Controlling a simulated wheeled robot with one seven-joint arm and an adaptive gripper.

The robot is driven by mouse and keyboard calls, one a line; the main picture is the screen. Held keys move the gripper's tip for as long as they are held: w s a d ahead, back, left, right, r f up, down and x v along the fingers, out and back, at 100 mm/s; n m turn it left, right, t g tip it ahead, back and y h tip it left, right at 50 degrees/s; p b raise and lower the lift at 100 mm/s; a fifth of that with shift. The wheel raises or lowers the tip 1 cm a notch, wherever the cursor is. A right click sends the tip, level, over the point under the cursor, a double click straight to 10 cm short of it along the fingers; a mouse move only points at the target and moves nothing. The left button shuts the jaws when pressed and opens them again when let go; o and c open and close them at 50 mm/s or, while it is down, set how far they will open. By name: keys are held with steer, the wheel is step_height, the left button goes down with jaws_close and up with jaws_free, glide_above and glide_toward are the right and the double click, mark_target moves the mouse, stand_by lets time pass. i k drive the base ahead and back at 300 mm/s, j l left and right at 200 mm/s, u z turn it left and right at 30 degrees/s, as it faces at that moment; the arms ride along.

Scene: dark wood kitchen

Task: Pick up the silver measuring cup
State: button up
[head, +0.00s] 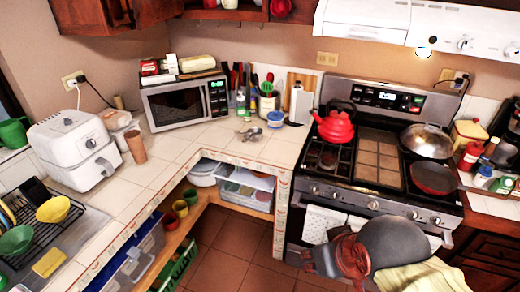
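A small silver measuring cup (251,133) lies on the tiled counter (205,140), left of the stove and in front of the blue-lidded tub. A second small silver piece shows just behind it; I cannot tell whether it is part of the same cup. My gripper (311,261) is low in front of the stove, at the end of my dark grey and reddish arm. It is well apart from the cup, in front of it and to the right. The fingers are too small and dark to tell whether they are open or shut.
A blue-lidded tub (275,119), utensil crock (267,103) and microwave (187,102) stand behind the cup. A red kettle (335,127) sits on the stove (372,165). An open shelf (235,190) is below the counter. The counter's front corner is clear.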

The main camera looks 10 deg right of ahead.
mark_target(252, 138)
steer(key=k+j, duration=0.15)
steer(key=i+j+z, duration=0.25)
steer(key=i+j, duration=0.25)
steer(key=i+j+z, duration=0.15)
steer(key=j, duration=0.2)
steer(key=i+j+z, duration=0.25)
steer(key=i+j, duration=0.2)
steer(key=j, duration=0.25)
steer(key=i+j+z, duration=0.15)
steer(key=j, duration=0.2)
steer(key=i+j+z, duration=0.15)
steer(key=j, duration=0.2)
steer(key=i+j+z, duration=0.1)
steer(key=j, duration=0.35)
steer(key=i+l, duration=0.05)
steer(key=i, duration=0.05)
